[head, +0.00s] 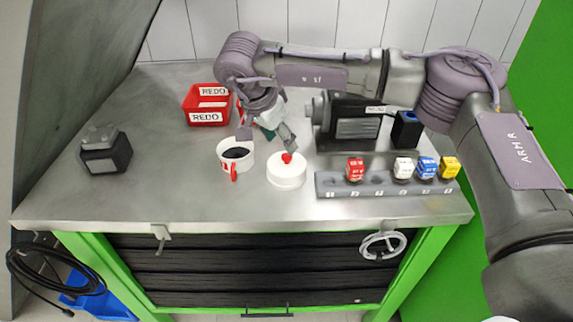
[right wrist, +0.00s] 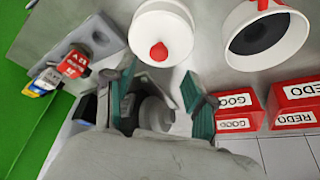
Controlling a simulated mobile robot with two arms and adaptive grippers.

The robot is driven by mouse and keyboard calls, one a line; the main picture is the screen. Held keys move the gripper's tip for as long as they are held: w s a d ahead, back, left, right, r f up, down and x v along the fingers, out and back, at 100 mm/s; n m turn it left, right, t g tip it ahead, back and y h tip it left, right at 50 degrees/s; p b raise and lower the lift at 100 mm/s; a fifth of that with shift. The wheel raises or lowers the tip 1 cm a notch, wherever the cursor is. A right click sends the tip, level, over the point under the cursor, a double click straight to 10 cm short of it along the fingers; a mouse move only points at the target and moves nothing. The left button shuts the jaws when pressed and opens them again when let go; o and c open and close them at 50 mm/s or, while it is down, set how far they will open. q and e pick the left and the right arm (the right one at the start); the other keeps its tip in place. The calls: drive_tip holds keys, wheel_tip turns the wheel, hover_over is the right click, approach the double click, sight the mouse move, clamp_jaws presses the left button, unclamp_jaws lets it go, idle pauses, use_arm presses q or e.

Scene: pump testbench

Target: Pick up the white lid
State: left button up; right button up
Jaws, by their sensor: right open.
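The white lid (head: 287,176), a round disc with a red knob on top, lies on the grey workbench right of the white pot (head: 236,158). The pot has dark contents and a red handle. My right gripper (head: 268,138) is open and empty, with its fingers behind the pot and lid in the head view. In the right wrist view the lid (right wrist: 165,28) is ahead of the open fingers (right wrist: 163,80), with the pot (right wrist: 285,45) to its right. My left gripper is not in view.
A grey rack (head: 380,190) with red, white, blue and yellow blocks is right of the lid. A dark pump unit (head: 352,128) stands behind the rack. A dark device (head: 105,152) sits far left; bench between is clear.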

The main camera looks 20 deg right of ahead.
sight(287, 156)
drive_tip(key=shift+s+d+f+p, duration=0.15)
drive_tip(key=shift+f+p, duration=0.15)
drive_tip(key=shift+f, duration=0.35)
drive_tip(key=x, duration=0.3)
drive_tip(key=shift+d+f+p, duration=0.1)
drive_tip(key=shift+f+p, duration=0.15)
drive_tip(key=shift+p, duration=0.15)
drive_tip(key=shift+f, duration=0.2)
drive_tip(key=c, duration=1)
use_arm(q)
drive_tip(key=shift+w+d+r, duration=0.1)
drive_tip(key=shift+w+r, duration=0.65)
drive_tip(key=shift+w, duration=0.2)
use_arm(e)
drive_tip(key=shift+r, duration=0.1)
